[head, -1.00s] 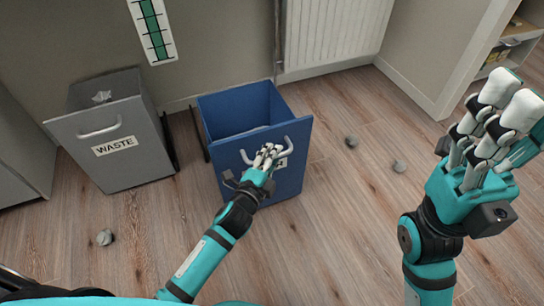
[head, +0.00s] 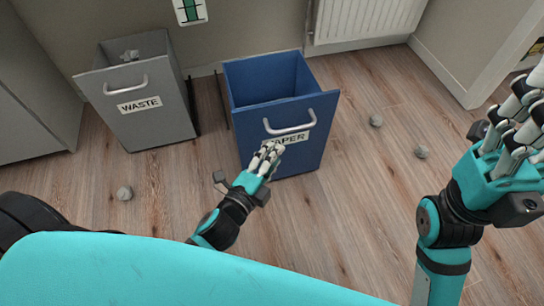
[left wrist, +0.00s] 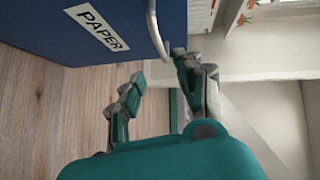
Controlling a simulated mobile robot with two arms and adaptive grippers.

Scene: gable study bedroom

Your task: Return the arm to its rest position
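My left gripper (head: 268,155) is in front of the blue paper bin (head: 265,82), just below its grey handle (head: 290,130). In the left wrist view its fingers (left wrist: 155,85) stand apart with nothing between them. The handle (left wrist: 153,25) and the bin's PAPER label (left wrist: 98,26) lie beyond the fingertips, and the gripper looks free of the handle. My left arm is bent, and its teal link fills the lower left of the head view. My right gripper (head: 522,110) is raised at the right edge, partly cut off; I see nothing in it, and its finger opening is unclear.
A grey waste bin (head: 140,90) stands left of the blue bin, with crumpled paper (head: 129,56) inside. Grey crumpled balls lie on the wooden floor at left (head: 124,193) and right (head: 376,121). A radiator (head: 365,18) is on the back wall. Floor between the blue bin and my right arm is mostly clear.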

